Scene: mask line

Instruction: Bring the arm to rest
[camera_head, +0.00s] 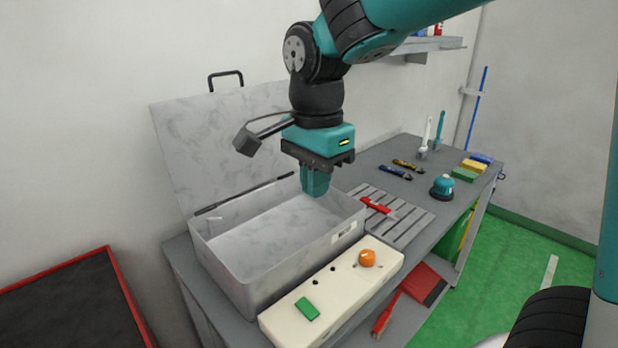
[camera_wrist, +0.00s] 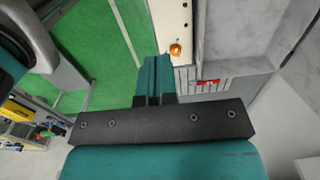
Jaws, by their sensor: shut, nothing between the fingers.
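My gripper (camera_head: 315,183) hangs from the teal arm and points down over the right part of an open grey metal box (camera_head: 222,268). Its fingers are together with nothing between them. In the wrist view the shut teal fingers (camera_wrist: 153,75) show at the middle, in front of a dark bracket. The box's lid (camera_head: 185,150) stands raised at the back, against the wall side. The box's visible floor looks empty, though the gripper hides a small part of its far right.
A cream panel with an orange knob (camera_head: 367,258) and green button (camera_head: 307,309) stands before the box. A red-handled tool (camera_head: 375,205) lies on a slotted rack (camera_head: 405,222). Pens, a teal round item (camera_head: 442,187) and sponges (camera_head: 464,174) are farther right. A red-rimmed black surface (camera_head: 70,305) is at left.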

